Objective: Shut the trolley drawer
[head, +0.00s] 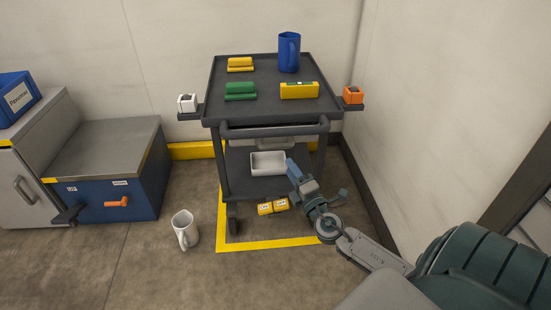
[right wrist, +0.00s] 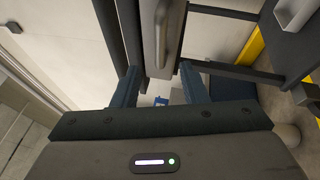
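The dark trolley (head: 216,100) stands against the back wall. A light grey drawer front (head: 277,143) shows partly under its top, behind the dark push bar (head: 270,130). How far the drawer stands out is hard to tell. My right gripper (head: 292,166) is in front of the trolley, below the push bar at its right half. In the right wrist view its two blue fingers (right wrist: 160,88) are apart with nothing gripped. The grey drawer front with its bar handle (right wrist: 162,32) lies beyond and between the fingertips; contact cannot be told. My left gripper is not in view.
A white tray (head: 268,163) sits on the lower shelf. A blue chest (head: 143,192) stands farther left; a wall closes the right.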

